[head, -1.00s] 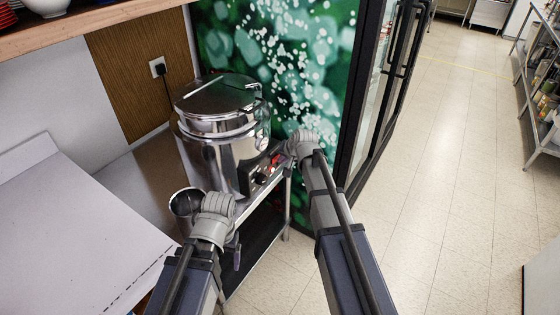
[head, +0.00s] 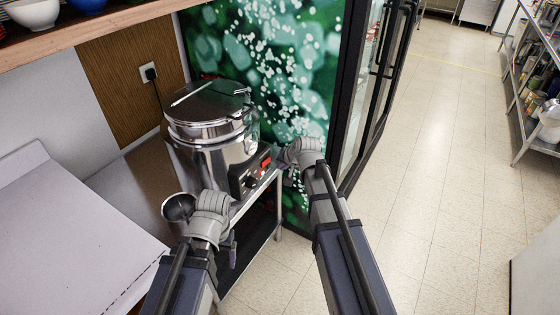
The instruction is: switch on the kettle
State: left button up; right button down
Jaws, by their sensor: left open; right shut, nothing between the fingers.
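The kettle (head: 205,150) is a large shiny steel urn with a lid. It stands upright on a small metal stand. Its dark control panel (head: 240,181), with red parts and a knob, is on its lower front, facing right. My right gripper (head: 283,158) is just right of the panel, apart from it as far as I can see; its fingers are mostly hidden by my wrist, and it is shut and empty. My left gripper (head: 231,250) is low in front of the stand, open, partly hidden by its own wrist.
A round metal cup or bowl (head: 178,207) shows beside my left wrist. A pale counter (head: 60,235) is at left, under a wooden shelf (head: 110,22) with bowls. A plugged socket (head: 148,73) is on the wall. A glass-door fridge (head: 368,90) stands behind; open floor lies right.

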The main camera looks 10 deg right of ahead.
jog(key=a+p+v, duration=0.1)
jog(key=p+v, duration=0.2)
jog(key=v, duration=0.3)
jog(key=shift+p, duration=0.4)
jog(key=shift+s, duration=0.15)
jog(key=s+a+f+n+g+h, duration=0.1)
jog(key=s+a+n, duration=0.4)
jog(key=s, duration=0.6)
jog(key=s+a+f+n+g+h, duration=0.2)
jog(key=s+a+g, duration=0.4)
jog(key=s, duration=0.6)
jog(key=a+f+n, duration=0.1)
jog(key=n, duration=0.1)
jog(key=shift+s+n+g, duration=0.25)
jog(key=shift+n+g, duration=0.05)
jog(key=shift+n, duration=0.1)
